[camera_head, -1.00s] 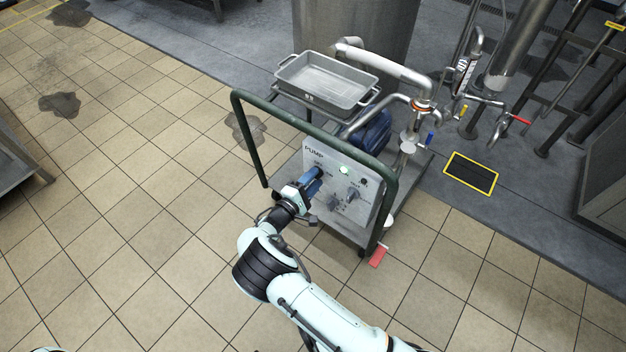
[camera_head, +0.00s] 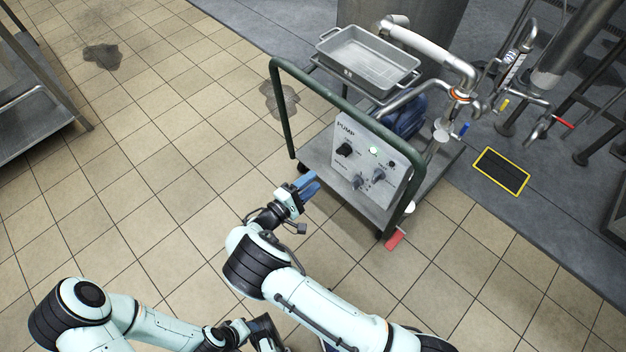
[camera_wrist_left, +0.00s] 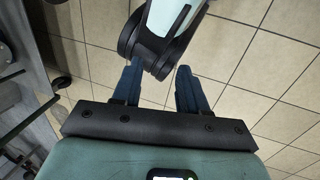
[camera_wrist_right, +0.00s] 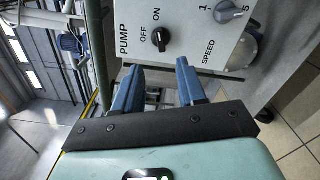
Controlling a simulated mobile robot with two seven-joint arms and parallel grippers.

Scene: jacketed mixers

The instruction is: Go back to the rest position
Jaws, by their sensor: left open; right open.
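My right gripper (camera_head: 308,188) is open and empty, in front of and apart from the pump's control panel (camera_head: 390,170). In the right wrist view its two blue fingers (camera_wrist_right: 157,75) are spread below the black OFF/ON knob (camera_wrist_right: 160,38), touching nothing; I cannot tell for certain which mark the knob points at. In the head view this knob (camera_head: 344,150) is uncovered, and a green lamp (camera_head: 374,151) beside it is lit. My left gripper (camera_head: 262,332) is low in the head view, partly hidden; the left wrist view shows its blue fingers (camera_wrist_left: 158,88) apart and empty.
The pump cart has a green handle frame (camera_head: 285,110) and a grey tray (camera_head: 368,62) on top. Pipes and valves stand behind it. A steel table (camera_head: 35,120) is at the left. Tiled floor (camera_head: 150,180) between is clear, with dark patches.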

